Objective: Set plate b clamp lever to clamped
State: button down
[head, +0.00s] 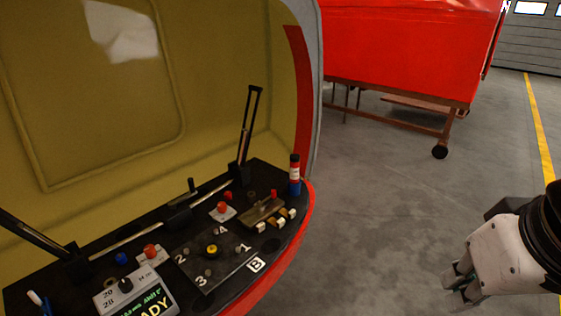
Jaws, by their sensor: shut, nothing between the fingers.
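Plate B (222,272) lies on the black bench top, a dark square plate with numbers 1 to 4, a yellow-topped knob (211,250) in its middle and a white "B" label (256,265) beside it. One long black lever (248,125) stands nearly upright at the back right of the bench. Another (32,233) leans out to the left at the bench's left end. A metal rod and a central block run between their bases. I cannot tell which lever is the plate B clamp lever. My gripper (462,292) is shut and empty at the lower right, over the floor, well apart from the bench.
On the bench (82,294) are a display box (135,293), red buttons, a blue knob, a red-and-blue tube (295,175) and a brown block with pale pegs. A yellow shell wall stands behind. A red body on a stand (410,50) is farther back. Grey floor between is clear.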

aim_at(261, 206)
jog(key=i+j, duration=0.15)
jog(key=i, duration=0.55)
jog(key=i+j, duration=0.15)
jog(key=i, duration=0.55)
